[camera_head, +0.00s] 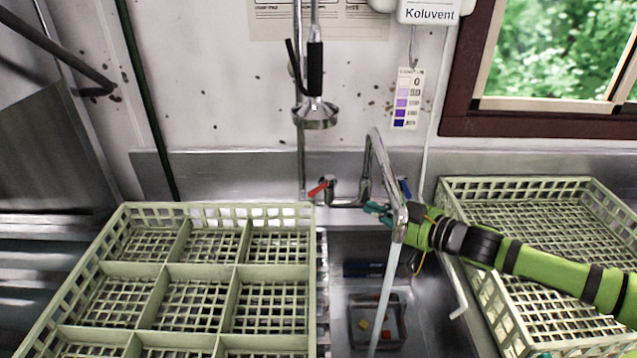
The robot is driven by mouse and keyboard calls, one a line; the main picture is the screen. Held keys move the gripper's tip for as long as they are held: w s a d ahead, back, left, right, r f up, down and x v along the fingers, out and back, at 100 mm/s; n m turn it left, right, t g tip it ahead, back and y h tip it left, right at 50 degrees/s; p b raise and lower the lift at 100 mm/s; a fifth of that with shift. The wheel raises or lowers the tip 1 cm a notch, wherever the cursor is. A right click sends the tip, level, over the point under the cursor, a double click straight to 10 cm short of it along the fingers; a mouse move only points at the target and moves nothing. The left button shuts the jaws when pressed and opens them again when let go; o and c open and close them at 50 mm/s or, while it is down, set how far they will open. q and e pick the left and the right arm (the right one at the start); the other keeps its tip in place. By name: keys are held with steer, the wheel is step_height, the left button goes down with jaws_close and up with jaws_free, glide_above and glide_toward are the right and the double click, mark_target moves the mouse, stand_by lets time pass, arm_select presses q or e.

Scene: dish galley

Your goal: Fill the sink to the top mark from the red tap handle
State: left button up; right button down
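The red tap handle (318,188) sits on the left of the mixer tap (347,201), and a blue handle (405,189) is on its right. A stream of water (386,290) runs from the curved spout (381,150) into the sink (425,305). A dark blue band (362,270) shows on the sink's back wall; the water level and top mark are hard to make out. My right gripper (376,212), with teal fingertips, is behind the spout, apart from the red handle and pointing left. The spout partly hides it, so its opening is unclear. My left gripper is out of view.
A divided green rack (122,212) stands left of the sink, another green crate (515,184) right of it under my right arm. A spray head (315,115) hangs above the tap. A clear container (352,320) with orange and yellow pieces sits in the sink.

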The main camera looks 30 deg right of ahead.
glide_toward(319, 191)
steer(key=p+x, duration=0.2)
steer(key=x, duration=0.3)
steer(key=shift+w, duration=0.4)
steer(key=shift+w+a+f+p, duration=0.3)
steer(key=shift+w+p, duration=0.1)
steer(key=shift+w, duration=0.2)
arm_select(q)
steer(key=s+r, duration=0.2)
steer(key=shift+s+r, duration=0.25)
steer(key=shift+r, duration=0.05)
